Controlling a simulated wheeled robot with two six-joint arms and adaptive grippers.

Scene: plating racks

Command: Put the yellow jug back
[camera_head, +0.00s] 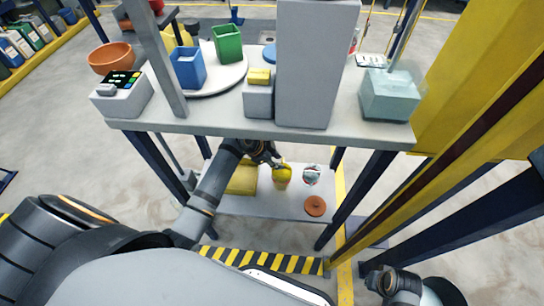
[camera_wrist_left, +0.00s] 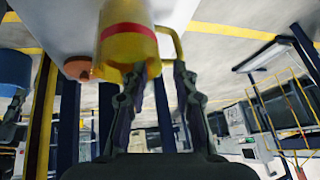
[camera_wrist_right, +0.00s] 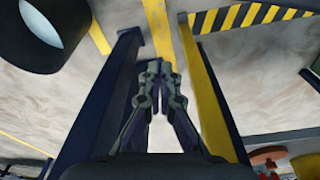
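The yellow jug (camera_head: 283,176) stands on the lower shelf (camera_head: 270,207), under the upper worktop. In the left wrist view the jug (camera_wrist_left: 128,45) shows large, with a red band and a yellow handle (camera_wrist_left: 178,48) on its right. My left gripper (camera_head: 268,160) reaches under the worktop, close beside the jug. In the left wrist view its fingers (camera_wrist_left: 158,75) are apart, with the handle's end showing between the tips; contact cannot be told. My right gripper (camera_wrist_right: 158,70) has its fingertips almost together, with nothing between them.
A yellow block (camera_head: 242,181), a pale red-marked item (camera_head: 311,175) and an orange-brown disc (camera_head: 315,206) share the lower shelf. The worktop (camera_head: 215,122) above holds a tall grey box (camera_head: 315,65), blue and green containers and an orange bowl. Dark table legs (camera_head: 358,195) flank the shelf.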

